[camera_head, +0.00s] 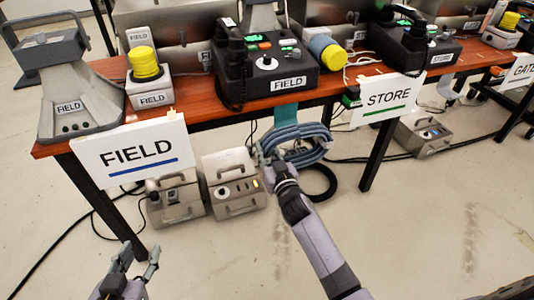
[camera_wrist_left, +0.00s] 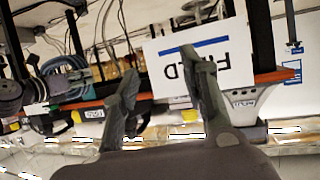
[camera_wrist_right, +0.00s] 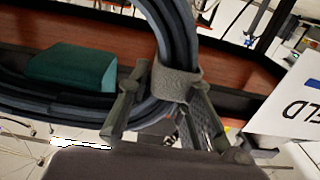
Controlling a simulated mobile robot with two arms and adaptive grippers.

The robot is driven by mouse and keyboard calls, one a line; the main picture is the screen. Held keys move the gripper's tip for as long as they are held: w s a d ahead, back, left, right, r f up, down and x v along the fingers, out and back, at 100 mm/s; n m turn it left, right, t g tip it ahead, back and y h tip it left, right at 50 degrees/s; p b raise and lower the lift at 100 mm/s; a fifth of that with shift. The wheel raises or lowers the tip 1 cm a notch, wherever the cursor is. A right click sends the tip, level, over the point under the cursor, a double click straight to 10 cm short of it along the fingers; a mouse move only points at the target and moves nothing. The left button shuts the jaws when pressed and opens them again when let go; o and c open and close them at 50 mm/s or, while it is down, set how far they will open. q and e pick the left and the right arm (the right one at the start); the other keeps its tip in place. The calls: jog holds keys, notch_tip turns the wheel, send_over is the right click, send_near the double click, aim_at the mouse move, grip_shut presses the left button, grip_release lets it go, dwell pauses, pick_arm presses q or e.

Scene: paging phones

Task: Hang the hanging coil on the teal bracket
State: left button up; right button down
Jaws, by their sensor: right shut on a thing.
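The hanging coil (camera_head: 305,155) is a bundle of blue-grey cable loops below the front edge of the table. The teal bracket (camera_head: 286,113) shows just above it, under the edge. My right gripper (camera_head: 267,160) is shut on the left side of the coil. In the right wrist view the fingers (camera_wrist_right: 165,98) close around the coil's grey wrap, and the coil (camera_wrist_right: 180,32) curves around the teal bracket (camera_wrist_right: 72,68). I cannot tell whether the coil rests on the bracket. My left gripper (camera_head: 137,263) is open and empty at the lower left; its fingers (camera_wrist_left: 165,88) stand apart.
A FIELD sign (camera_head: 135,152) and a STORE sign (camera_head: 388,98) hang at the table edge (camera_head: 200,108). Two metal cases (camera_head: 232,185) stand on the floor beside the coil. A black phone unit (camera_head: 268,72) sits above. The front floor is clear.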

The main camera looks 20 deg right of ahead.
jog(key=shift+w+r+b, duration=0.1)
jog(key=shift+w+b, duration=0.25)
jog(key=shift+w, duration=0.3)
jog(key=shift+w+b, duration=0.4)
jog(key=shift+w, duration=0.8)
jog(key=shift+w+a+f+b, duration=0.1)
jog(key=shift+w+f+b, duration=0.3)
jog(key=shift+b, duration=0.2)
pick_arm(q)
notch_tip(320, 180, up, 15)
jog(key=w+d+t+h, duration=0.1)
jog(key=d+t+h, duration=0.1)
jog(key=t, duration=0.6)
jog(key=shift+w+d+f+t+h+b, duration=0.2)
jog(key=shift+w+d+t+h+b, duration=0.1)
jog(key=shift+h, duration=0.2)
pick_arm(e)
jog(key=shift+w+f, duration=0.25)
jog(key=shift+w, duration=0.05)
pick_arm(q)
jog(key=shift+a+f, duration=0.1)
jog(key=shift+f, duration=0.05)
pick_arm(e)
jog(key=c, duration=1.3)
grip_release()
jog(key=shift+c, duration=0.2)
pick_arm(q)
jog(key=shift+s, duration=0.1)
pick_arm(e)
jog(key=shift+f, duration=0.1)
